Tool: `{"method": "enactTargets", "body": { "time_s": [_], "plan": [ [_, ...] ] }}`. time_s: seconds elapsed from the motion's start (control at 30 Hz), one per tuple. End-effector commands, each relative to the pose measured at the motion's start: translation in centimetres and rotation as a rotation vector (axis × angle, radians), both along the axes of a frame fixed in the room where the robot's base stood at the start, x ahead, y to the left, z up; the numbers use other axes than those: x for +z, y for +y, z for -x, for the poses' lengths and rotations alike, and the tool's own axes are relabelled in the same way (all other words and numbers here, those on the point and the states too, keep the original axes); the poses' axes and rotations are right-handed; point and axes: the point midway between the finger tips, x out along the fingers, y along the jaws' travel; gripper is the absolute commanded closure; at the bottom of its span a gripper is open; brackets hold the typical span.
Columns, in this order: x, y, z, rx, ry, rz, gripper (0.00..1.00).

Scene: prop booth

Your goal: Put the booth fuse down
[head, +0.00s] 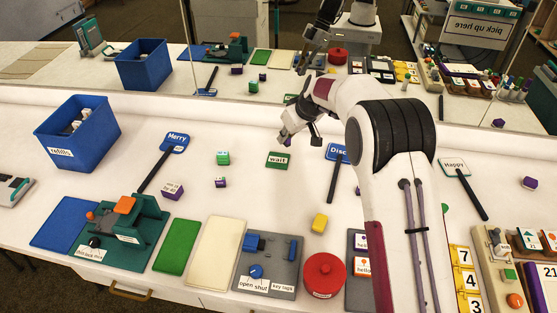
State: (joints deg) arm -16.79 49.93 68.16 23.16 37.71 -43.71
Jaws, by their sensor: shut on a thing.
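My gripper (286,137) is over the back middle of the white table, pointing down. It is shut on a small purple thing (288,142), of which only a bit shows at the fingertips. This is likely the booth fuse, but no label on it can be read. The gripper hides most of it, and I cannot tell whether it touches the table. A green "wait" sign (278,161) lies just in front of the gripper.
A "Disc..." paddle (336,153), partly behind my arm, lies right of the gripper. A yellow block (319,222) and red round box (324,273) are nearer. A mirror backs the table.

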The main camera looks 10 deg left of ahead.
Motion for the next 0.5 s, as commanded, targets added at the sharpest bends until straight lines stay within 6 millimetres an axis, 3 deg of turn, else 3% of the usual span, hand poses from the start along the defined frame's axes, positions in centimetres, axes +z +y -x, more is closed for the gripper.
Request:
{"method": "enactTargets", "body": {
  "time_s": [0.17,0.5],
  "plan": [
    [-0.9,0.0,0.0,0.000,0.002,0.000,1.00],
    [-5.2,0.0,0.1,0.000,0.003,0.000,1.00]
  ]
}}
